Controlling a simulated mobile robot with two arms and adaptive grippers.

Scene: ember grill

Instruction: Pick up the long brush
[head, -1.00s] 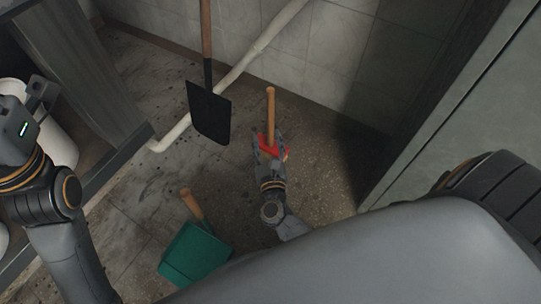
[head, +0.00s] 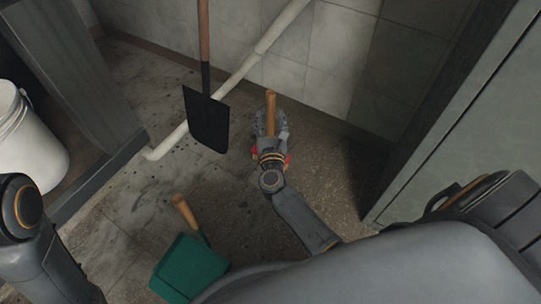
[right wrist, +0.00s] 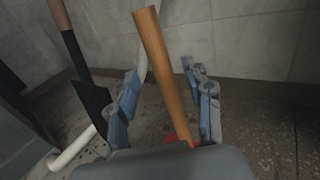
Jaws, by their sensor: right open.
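The long brush (head: 271,108) stands near upright on the floor, its wooden handle pointing up; red parts show low down, mostly hidden behind my right gripper. My right gripper (head: 270,122) is open, with its fingers on either side of the handle. In the right wrist view the brush handle (right wrist: 168,75) rises between the two spread fingers (right wrist: 166,98), with visible gaps on both sides. A bit of red shows at its foot. My left arm shows at the left edge of the head view, but its gripper is out of view.
A black shovel (head: 206,120) with a wooden shaft stands left of the brush. A pale pipe (head: 236,78) runs along the wall. A green dustpan (head: 188,268) lies in front. A white bucket (head: 28,140) is at left; a cabinet (head: 480,110) stands at right.

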